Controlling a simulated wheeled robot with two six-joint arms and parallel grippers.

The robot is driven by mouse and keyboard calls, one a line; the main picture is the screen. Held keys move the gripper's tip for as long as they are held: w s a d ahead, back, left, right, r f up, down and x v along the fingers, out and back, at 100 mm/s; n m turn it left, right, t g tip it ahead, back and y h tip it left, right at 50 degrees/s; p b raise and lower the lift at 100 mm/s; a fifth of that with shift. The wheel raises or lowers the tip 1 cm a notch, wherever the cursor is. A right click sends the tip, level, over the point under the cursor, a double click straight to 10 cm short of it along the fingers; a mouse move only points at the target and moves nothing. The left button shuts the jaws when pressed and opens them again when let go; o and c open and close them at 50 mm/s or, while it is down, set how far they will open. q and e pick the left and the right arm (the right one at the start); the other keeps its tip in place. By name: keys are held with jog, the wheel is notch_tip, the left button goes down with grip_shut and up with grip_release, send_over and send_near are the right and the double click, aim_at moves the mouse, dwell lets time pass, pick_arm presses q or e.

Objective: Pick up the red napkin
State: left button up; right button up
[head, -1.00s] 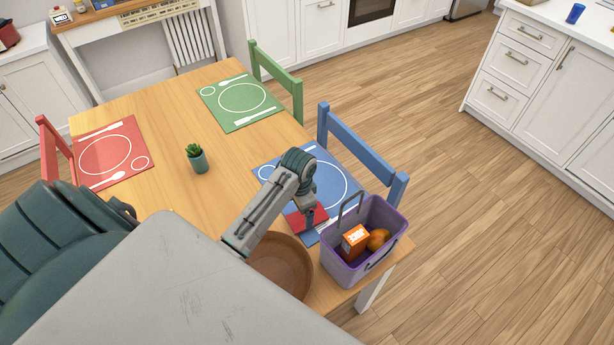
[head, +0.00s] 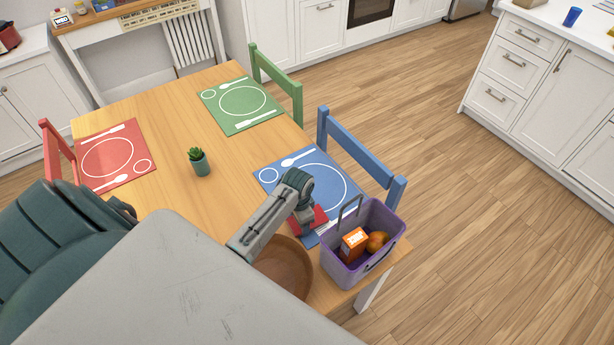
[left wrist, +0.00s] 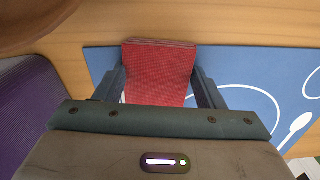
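The red napkin (head: 321,214) is a folded red rectangle lying at the near edge of the blue placemat (head: 335,185). My left gripper (head: 308,222) is down over it, pointing at the table, and hides part of it in the head view. In the left wrist view the napkin (left wrist: 160,70) lies between the two spread fingers of the left gripper (left wrist: 160,76), one finger along each side. The fingers look open and very close to its edges; whether they touch it I cannot tell. My right gripper is not in view.
A purple basket (head: 388,244) holding an orange box (head: 353,244) and an orange fruit stands right beside the napkin. A brown bowl (head: 290,268) is on the near side. A potted plant (head: 200,162), a red placemat and a green placemat are farther off.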

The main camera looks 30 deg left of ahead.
pick_arm(q)
jog(key=shift+c, duration=0.3)
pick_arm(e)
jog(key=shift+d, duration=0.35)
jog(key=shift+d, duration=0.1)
